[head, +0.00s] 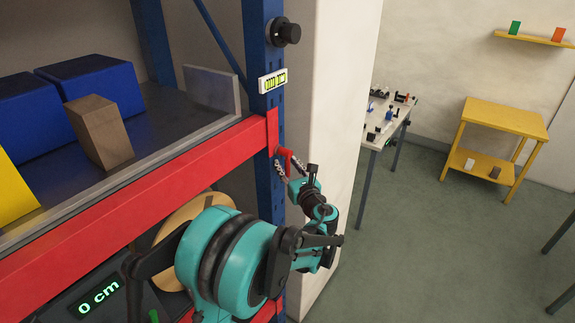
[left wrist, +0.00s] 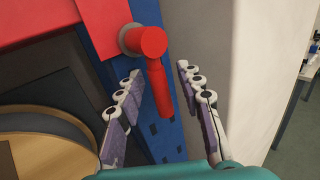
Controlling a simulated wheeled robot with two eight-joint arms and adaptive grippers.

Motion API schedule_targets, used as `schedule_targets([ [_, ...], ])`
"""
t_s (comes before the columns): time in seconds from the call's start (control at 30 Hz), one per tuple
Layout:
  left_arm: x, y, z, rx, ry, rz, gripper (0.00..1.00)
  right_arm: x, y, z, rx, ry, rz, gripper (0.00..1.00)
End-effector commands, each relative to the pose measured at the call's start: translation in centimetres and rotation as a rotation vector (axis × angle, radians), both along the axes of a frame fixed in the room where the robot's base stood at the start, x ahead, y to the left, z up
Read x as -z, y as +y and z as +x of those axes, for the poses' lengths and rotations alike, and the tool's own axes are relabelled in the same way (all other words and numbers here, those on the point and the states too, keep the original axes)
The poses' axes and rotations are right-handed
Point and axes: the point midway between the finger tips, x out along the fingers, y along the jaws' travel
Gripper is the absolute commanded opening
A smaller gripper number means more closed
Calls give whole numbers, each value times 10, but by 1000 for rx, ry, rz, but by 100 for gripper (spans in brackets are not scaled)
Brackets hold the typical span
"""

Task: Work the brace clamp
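The brace clamp appears to be a red round knob with a red lever (left wrist: 160,88) hanging from it, on the blue upright post. In the head view the red lever (head: 286,158) shows small at the end of the red beam. My left gripper (head: 289,172) is open at the lever. In the left wrist view the fingers of my left gripper (left wrist: 158,95) are spread, one on each side of the lever, with visible gaps on both sides. The lever points down, slightly tilted. My right gripper is not in view.
The red beam (head: 150,178) and blue post (head: 259,105) stand close to my arm. A shelf holds blue boxes (head: 90,80) and a brown block (head: 99,130). A pale wall panel (head: 335,110) is right of the post.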

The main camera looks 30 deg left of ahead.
Motion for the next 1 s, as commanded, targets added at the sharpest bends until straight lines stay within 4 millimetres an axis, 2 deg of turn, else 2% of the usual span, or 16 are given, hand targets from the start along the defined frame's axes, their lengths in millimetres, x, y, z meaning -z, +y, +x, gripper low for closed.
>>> schedule_targets([
  [0.23, 0, 1, 1, 1, -1, -1, 37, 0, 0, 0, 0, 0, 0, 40],
  [0.37, 0, 1, 1, 0, -1, -1, 2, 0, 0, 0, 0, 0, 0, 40],
  [0.4, 0, 1, 1, 1, -1, -1, 0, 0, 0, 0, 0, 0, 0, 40],
  [0.77, 0, 1, 1, 0, -3, -1, 0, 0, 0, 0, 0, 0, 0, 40],
  [1.0, 2, 0, 3, 0, -59, -4, 0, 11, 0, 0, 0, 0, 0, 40],
])
